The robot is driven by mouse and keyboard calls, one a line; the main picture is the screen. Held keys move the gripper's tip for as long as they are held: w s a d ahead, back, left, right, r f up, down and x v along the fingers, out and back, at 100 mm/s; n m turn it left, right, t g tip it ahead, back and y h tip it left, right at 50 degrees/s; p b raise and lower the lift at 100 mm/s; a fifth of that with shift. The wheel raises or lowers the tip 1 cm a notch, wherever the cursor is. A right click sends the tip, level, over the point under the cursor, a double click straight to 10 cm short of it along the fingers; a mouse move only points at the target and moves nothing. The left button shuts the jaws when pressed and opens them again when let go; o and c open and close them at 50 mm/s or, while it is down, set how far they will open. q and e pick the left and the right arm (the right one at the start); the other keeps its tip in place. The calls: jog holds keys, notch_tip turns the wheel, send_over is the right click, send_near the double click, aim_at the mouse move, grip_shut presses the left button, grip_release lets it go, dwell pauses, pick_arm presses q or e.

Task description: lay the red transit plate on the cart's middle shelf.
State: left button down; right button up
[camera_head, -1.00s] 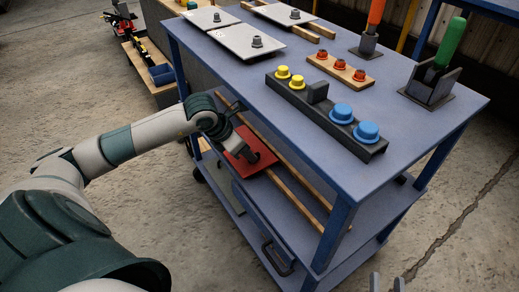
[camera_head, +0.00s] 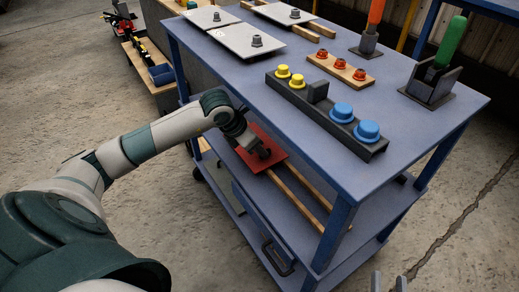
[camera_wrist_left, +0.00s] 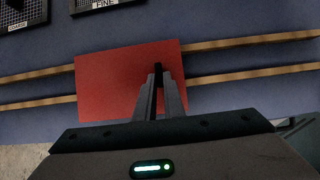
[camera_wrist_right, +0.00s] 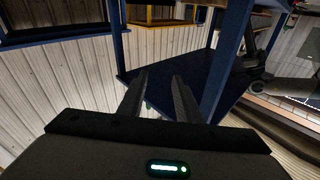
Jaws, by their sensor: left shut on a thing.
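The red transit plate (camera_head: 270,135) is flat and level-looking in the head view, under the cart's tabletop and over the middle shelf (camera_head: 272,203). My left gripper (camera_head: 262,152) reaches in from the left and is shut on it. I cannot tell whether the plate touches the rails. My right gripper (camera_head: 388,284) shows at the bottom edge; in the right wrist view its fingers (camera_wrist_right: 160,82) are apart and empty.
Two wooden rails (camera_head: 295,202) run along the middle shelf. The blue tabletop (camera_head: 330,170) hangs over it, carrying grey plates (camera_head: 247,40), a dark block with yellow and blue knobs (camera_head: 325,115), and a green-handled holder (camera_head: 435,75). A corner post (camera_head: 335,235) stands at the near right.

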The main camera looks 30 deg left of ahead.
pick_arm(q)
jog(key=shift+f+b, duration=0.3)
pick_arm(e)
jog(key=shift+s+a+r+t, duration=0.1)
jog(key=shift+s+r+t, duration=0.15)
jog(key=shift+r, duration=0.25)
jog(key=shift+s+a+r+t, duration=0.1)
jog(key=shift+s+r+t, duration=0.05)
jog(key=shift+r+t, duration=0.25)
pick_arm(q)
jog(key=c, duration=1.8)
grip_release()
jog(key=shift+c, duration=0.2)
pick_arm(e)
jog(key=shift+r, duration=0.15)
jog(key=shift+w+d, duration=0.1)
